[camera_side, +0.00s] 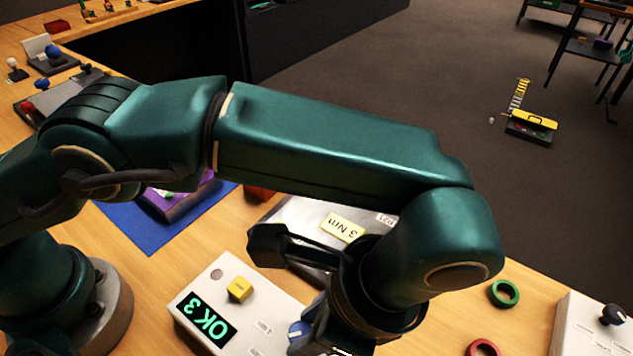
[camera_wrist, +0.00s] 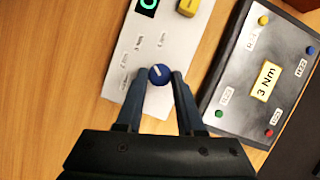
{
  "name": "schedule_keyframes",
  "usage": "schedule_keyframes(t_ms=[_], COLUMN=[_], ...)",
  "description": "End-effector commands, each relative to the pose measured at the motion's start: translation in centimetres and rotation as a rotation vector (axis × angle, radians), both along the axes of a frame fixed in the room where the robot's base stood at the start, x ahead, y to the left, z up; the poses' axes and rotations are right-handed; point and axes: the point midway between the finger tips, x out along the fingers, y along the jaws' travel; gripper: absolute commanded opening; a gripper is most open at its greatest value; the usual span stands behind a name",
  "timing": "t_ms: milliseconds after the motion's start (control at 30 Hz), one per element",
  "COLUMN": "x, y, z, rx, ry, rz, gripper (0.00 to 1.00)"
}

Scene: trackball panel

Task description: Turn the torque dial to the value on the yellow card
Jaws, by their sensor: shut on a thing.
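The blue torque dial (camera_wrist: 159,74) has a white pointer mark and sits on a pale grey panel (camera_wrist: 130,78) with small printed labels. In the wrist view my gripper (camera_wrist: 158,78) is shut on the dial, one finger on each side. In the side view the dial (camera_side: 297,330) is partly hidden by my gripper. The panel's green display (camera_side: 206,317) reads "OK 3". A yellow block-shaped button or knob (camera_side: 239,289) is beside it. The yellow card (camera_wrist: 267,81) reads "3 Nm"; it lies on a dark grey plate (camera_wrist: 238,95) and also shows in the side view (camera_side: 342,227).
The dark plate beside the panel has coloured studs with labels. Green (camera_side: 504,293) and red (camera_side: 483,348) rings lie on the wooden table, near another white panel with a black knob (camera_side: 612,315). A purple box (camera_side: 175,200) is on a blue mat behind my arm.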

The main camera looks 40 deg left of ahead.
Motion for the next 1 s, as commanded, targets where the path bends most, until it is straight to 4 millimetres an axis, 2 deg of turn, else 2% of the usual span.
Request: schedule_keyframes(t_ms=[567, 600, 633, 667, 1000], x=[-0.02, -0.02, -0.02, -0.02, -0.02], y=[0.05, 0.05, 0.05, 0.04, -0.01], z=[0.09, 0.09, 0.09, 0.07, 0.18], rx=[0.001, 0.001, 0.001, 0.001, 0.000], ry=[0.000, 0.000, 0.000, 0.000, 0.000], rz=[-0.028, -0.028, -0.028, -0.028, -0.028], gripper=[0.00, 0.52, 0.64, 0.67, 0.67])
